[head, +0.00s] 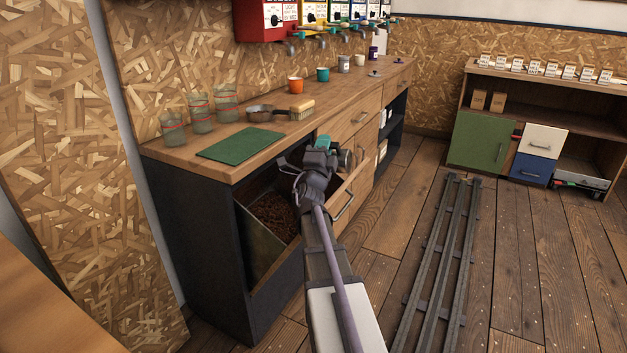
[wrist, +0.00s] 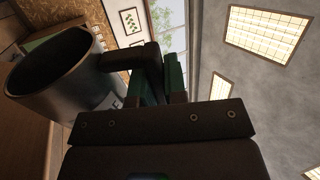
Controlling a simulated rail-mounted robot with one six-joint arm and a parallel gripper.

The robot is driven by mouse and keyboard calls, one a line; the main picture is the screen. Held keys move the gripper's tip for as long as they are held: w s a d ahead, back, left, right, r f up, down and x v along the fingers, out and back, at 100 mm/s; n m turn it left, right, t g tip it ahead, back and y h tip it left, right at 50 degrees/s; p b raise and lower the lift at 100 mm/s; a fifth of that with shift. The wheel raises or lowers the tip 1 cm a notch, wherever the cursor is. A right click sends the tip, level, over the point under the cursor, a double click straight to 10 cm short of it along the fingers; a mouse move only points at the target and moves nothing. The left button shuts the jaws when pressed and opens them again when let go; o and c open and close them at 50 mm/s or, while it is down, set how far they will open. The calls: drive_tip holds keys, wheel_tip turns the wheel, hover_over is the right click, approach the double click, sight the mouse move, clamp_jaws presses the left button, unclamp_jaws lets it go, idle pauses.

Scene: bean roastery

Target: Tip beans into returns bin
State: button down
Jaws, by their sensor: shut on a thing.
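The returns bin (head: 262,248) is tipped out of the left end of the counter, and brown beans (head: 276,214) lie inside it. My gripper (head: 328,147) is above and to the right of the bin's opening, near the counter's front edge. In the wrist view my gripper (wrist: 165,75) is shut on the handle of a dark cup (wrist: 60,75). The cup lies tilted in that view; its inside is dark, so I cannot tell what it holds. In the head view the cup (head: 346,160) shows only partly beside my gripper.
The wooden counter (head: 180,151) carries a green mat (head: 240,144), glass jars (head: 200,115), a pan (head: 262,113), a brush (head: 301,109) and several small cups. A drawer (head: 345,205) stands right of the bin. Floor rails (head: 440,260) run to the right.

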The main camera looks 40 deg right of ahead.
sight(345, 163)
drive_tip(key=shift+s+d+r+m, duration=0.1)
drive_tip(key=shift+s+r+m, duration=0.15)
drive_tip(key=shift+m, duration=0.15)
drive_tip(key=s+m+g+h, duration=0.1)
drive_tip(key=m, duration=0.1)
drive_tip(key=s+d+m+g, duration=0.1)
drive_tip(key=m+g, duration=0.1)
drive_tip(key=m, duration=0.1)
drive_tip(key=s+d+m+g+h+p, duration=0.1)
drive_tip(key=m+g, duration=0.1)
drive_tip(key=shift+s+d+r+h, duration=0.1)
drive_tip(key=shift+s+r+h, duration=0.1)
drive_tip(key=shift+s+h, duration=0.15)
drive_tip(key=m+g, duration=0.1)
drive_tip(key=s+f+m+g+b, duration=0.1)
drive_tip(key=m, duration=0.1)
drive_tip(key=shift+s+d+f, duration=0.1)
drive_tip(key=shift+d+f, duration=0.2)
drive_tip(key=s+d+f+m+g+y+p, duration=0.2)
drive_tip(key=s+d+f+m+g+y, duration=0.2)
drive_tip(key=m, duration=1.1)
drive_tip(key=shift+s+d+f+m+g, duration=0.25)
drive_tip(key=shift+s+f+g, duration=0.45)
drive_tip(key=shift+s+g, duration=0.75)
drive_tip(key=shift+s+t+y, duration=0.25)
